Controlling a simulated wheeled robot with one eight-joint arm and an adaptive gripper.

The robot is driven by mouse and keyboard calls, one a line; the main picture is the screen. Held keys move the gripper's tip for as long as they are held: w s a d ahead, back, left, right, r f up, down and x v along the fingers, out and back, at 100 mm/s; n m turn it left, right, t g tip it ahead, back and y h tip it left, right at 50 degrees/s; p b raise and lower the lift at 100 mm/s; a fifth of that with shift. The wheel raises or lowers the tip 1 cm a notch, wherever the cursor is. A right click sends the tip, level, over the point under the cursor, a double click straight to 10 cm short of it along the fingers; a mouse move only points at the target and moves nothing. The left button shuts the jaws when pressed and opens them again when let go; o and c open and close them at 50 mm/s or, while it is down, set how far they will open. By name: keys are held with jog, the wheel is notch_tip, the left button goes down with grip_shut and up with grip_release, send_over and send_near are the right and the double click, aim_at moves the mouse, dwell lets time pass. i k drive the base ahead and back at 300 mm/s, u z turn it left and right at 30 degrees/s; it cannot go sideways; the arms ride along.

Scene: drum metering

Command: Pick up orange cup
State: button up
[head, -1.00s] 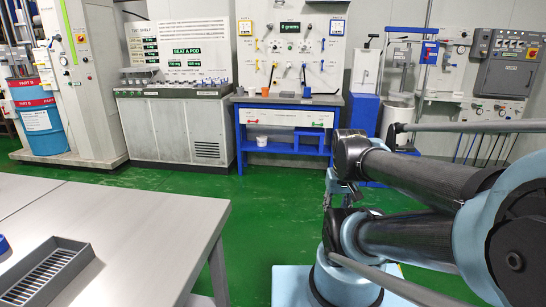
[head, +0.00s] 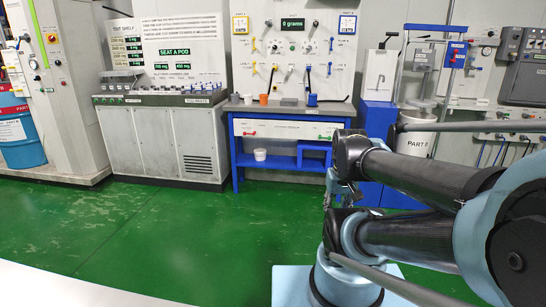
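A small orange cup (head: 263,99) stands on the grey top of the blue bench (head: 236,150), left of its middle, against the back panel. A white cup (head: 248,99) is just left of it and a blue cup (head: 312,99) is farther right. My arm is folded at the right of the head view, well short of the bench. What looks like my gripper (head: 336,192) is small and dark below the arm's front joint, partly hidden. Its fingers cannot be made out, and it is far from the orange cup.
Open green floor (head: 180,225) lies before the bench. A pale table edge (head: 60,285) crosses the lower left. A grey test cabinet (head: 165,135) stands left of the bench, a blue stand (head: 378,120) right. A white tub (head: 260,154) sits on the lower shelf.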

aim_at(264, 98)
jog(key=i, duration=2.8)
jog(key=u, duration=2.45)
jog(key=i, duration=0.5)
jog(key=z, duration=1.55)
